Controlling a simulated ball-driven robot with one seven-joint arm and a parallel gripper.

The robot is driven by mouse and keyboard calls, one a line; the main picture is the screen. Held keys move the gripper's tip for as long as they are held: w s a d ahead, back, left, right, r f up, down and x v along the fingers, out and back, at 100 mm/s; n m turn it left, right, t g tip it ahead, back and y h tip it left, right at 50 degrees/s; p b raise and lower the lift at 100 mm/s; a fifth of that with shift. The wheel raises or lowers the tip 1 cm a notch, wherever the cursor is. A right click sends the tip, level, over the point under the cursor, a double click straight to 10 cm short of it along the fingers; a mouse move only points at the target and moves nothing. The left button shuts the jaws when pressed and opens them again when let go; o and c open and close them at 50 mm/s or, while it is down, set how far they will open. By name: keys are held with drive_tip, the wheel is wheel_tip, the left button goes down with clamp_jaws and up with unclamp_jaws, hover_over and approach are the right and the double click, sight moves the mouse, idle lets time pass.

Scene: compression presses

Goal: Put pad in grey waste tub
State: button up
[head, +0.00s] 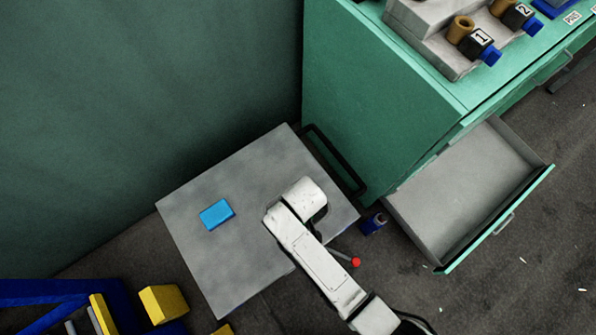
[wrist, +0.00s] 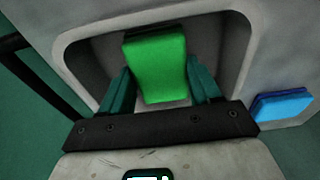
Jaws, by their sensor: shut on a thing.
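A bright green pad (wrist: 155,55) is between the teal fingers of my gripper (wrist: 160,78) in the wrist view. My gripper is shut on it. Behind the pad is a grey, rounded, tub-like opening with a darker inside (wrist: 228,50), which looks like the grey waste tub. The pad and fingers overlap this opening; how high they are above its floor I cannot tell. In the head view my white arm reaches over the grey cart top (head: 200,270) and hides the gripper, the pad and the tub.
A blue block (head: 217,214) lies on the cart left of my arm; it also shows in the wrist view (wrist: 283,105). A green cabinet (head: 385,110) stands at right with an open, empty-looking drawer (head: 460,195). A black handle (head: 335,160) edges the cart. Yellow blocks (head: 163,303) are lower left.

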drive_tip(key=shift+f, duration=0.2)
drive_tip(key=o, duration=1)
drive_tip(key=r+p, duration=0.1)
drive_tip(key=r, duration=0.3)
drive_tip(key=r+p, duration=0.1)
drive_tip(key=r, duration=0.3)
drive_tip(key=s+d+r+p, duration=0.1)
drive_tip(key=r, duration=0.3)
drive_tip(key=shift+s+r, duration=0.1)
drive_tip(key=s+d+r+m, duration=0.2)
drive_tip(key=s+d+r, duration=0.1)
drive_tip(key=d, duration=0.5)
drive_tip(key=s+d+r+m, duration=0.2)
drive_tip(key=s+d, duration=0.3)
drive_tip(key=d, duration=0.4)
drive_tip(key=s+d+r+m+h, duration=0.1)
drive_tip(key=s+d+r+m, duration=0.2)
drive_tip(key=d, duration=0.6)
drive_tip(key=shift+s+r, duration=0.7)
